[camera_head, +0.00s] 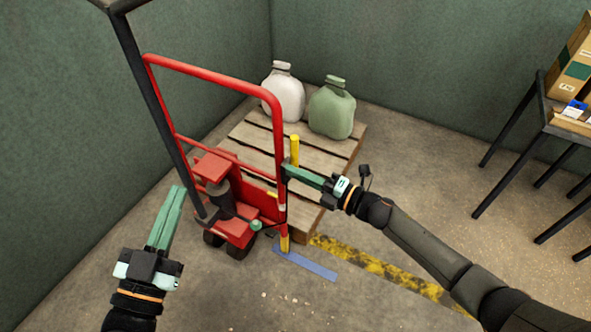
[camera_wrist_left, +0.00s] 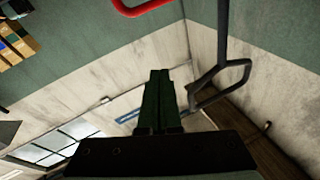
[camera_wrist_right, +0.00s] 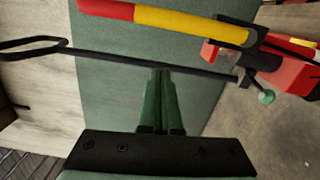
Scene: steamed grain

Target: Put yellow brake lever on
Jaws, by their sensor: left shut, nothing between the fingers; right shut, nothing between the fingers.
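A red wheeled frame (camera_head: 215,78) with a tall hoop stands in front of the pallet. A short yellow piece (camera_head: 272,194) sits low on its right side, and a yellow piece also shows at the right of the right wrist view (camera_wrist_right: 300,42). I cannot tell for sure which yellow part is the brake lever. My right gripper (camera_head: 287,169) is shut and empty beside the frame's right upright. In its wrist view a red and yellow bar (camera_wrist_right: 190,22) crosses beyond the closed fingers (camera_wrist_right: 160,72). My left gripper (camera_head: 181,188) is shut and empty, left of the frame.
A wooden pallet (camera_head: 250,133) holds a white sack (camera_head: 284,97) and a green sack (camera_head: 332,110). A blue strip (camera_head: 308,266) and a yellow-black stripe (camera_head: 380,265) mark the floor. A table (camera_head: 541,100) with boxes is at right.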

